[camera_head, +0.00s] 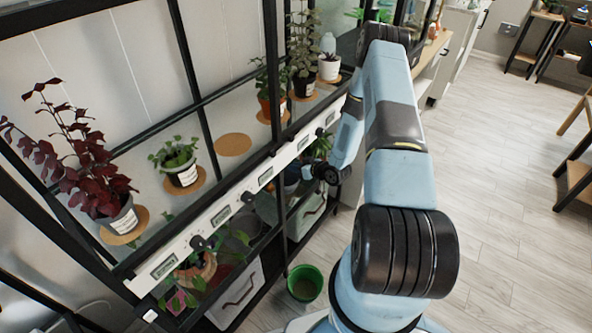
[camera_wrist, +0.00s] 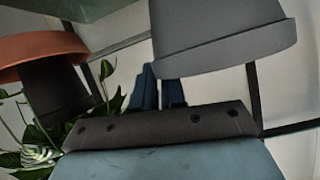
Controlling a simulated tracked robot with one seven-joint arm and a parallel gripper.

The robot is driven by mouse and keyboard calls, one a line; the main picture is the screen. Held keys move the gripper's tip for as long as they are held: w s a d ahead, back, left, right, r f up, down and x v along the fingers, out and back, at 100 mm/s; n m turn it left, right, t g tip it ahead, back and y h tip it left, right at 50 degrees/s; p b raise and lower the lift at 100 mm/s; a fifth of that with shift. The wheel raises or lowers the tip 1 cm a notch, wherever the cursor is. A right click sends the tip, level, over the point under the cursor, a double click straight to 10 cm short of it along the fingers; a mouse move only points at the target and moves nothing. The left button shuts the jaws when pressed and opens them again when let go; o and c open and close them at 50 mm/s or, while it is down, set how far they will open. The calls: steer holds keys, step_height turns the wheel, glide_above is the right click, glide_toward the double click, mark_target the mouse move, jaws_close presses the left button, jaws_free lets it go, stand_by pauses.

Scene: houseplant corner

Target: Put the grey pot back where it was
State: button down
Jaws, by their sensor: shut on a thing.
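In the wrist view a grey pot (camera_wrist: 215,35) with a broad rim fills the upper middle, and its rim appears turned downward in the picture. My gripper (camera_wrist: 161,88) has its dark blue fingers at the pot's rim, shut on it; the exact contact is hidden. In the head view my gripper (camera_head: 308,172) is at the shelf's front edge, below the label rail, and the held pot is mostly hidden there. An empty round cork mat (camera_head: 232,144) lies on the upper shelf, between a small green plant (camera_head: 175,160) and a plant in a terracotta pot (camera_head: 270,105).
A dark red plant (camera_head: 85,175) in a grey pot stands on a cork mat at the left. The white label rail (camera_head: 220,213) with black knobs runs along the shelf front. A green bucket (camera_head: 304,284) stands on the floor.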

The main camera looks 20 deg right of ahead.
steer(key=shift+f, duration=0.55)
steer(key=c, duration=1.2)
jaws_free()
steer(key=shift+f, duration=0.1)
steer(key=v, duration=1.2)
